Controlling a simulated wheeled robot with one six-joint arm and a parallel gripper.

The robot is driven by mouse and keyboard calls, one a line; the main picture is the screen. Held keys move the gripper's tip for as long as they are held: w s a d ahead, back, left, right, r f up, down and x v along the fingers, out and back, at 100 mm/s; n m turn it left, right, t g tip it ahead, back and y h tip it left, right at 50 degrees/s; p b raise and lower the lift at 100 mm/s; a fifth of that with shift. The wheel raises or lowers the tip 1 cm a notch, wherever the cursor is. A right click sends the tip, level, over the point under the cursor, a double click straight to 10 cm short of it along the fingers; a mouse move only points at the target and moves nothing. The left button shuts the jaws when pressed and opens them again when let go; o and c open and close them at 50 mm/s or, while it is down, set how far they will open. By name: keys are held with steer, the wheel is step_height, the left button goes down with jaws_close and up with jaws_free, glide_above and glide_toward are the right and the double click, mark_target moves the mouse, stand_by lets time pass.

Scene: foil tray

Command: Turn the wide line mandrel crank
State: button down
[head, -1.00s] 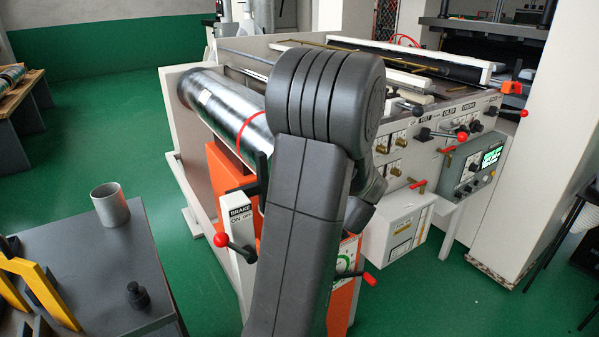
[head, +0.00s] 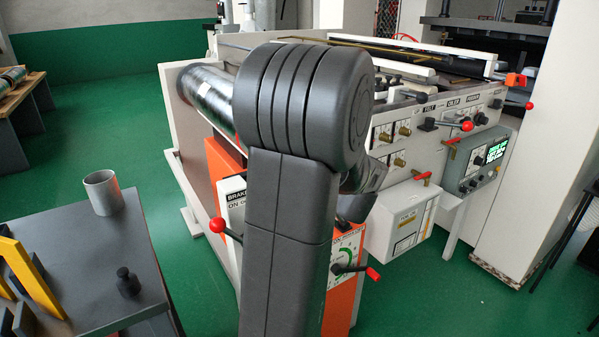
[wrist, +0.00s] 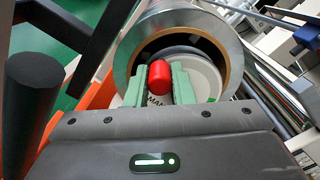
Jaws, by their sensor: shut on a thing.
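In the wrist view, my gripper (wrist: 158,86) has its two green fingers closed on the red knob (wrist: 160,76) of the mandrel crank, one finger on each side. Behind the knob is a pale round disc (wrist: 205,78) inside the open end of a shiny metal roll (wrist: 205,24). A label beginning "MAN" shows partly between the fingers; the rest of it is covered. The crank's arm is hidden. In the head view, the roll (head: 207,97) shows at the machine's left, and my own arm hides the gripper and knob.
A dark cylinder (wrist: 33,105) and dark bars stand close left of my gripper. In the head view, a red-knobbed brake lever (head: 218,226) and another red-handled lever (head: 372,273) stick out near my arm. A table with a metal cup (head: 103,192) stands at left.

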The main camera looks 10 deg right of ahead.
steer(key=b, duration=0.1)
steer(key=f+n+b, duration=0.1)
steer(key=b, duration=0.1)
steer(key=shift+s+a+f+n, duration=0.1)
steer(key=shift+a+f+n, duration=0.05)
steer(key=shift+f+n, duration=0.15)
steer(key=shift+n+b, duration=0.3)
steer(key=shift+b, duration=0.2)
steer(key=shift+r, duration=0.1)
steer(key=c, duration=1.3)
jaws_free()
steer(key=shift+o, duration=0.2)
steer(key=shift+r, duration=0.1)
steer(key=v, duration=1.4)
steer(key=shift+p, duration=0.35)
steer(key=shift+w, duration=0.25)
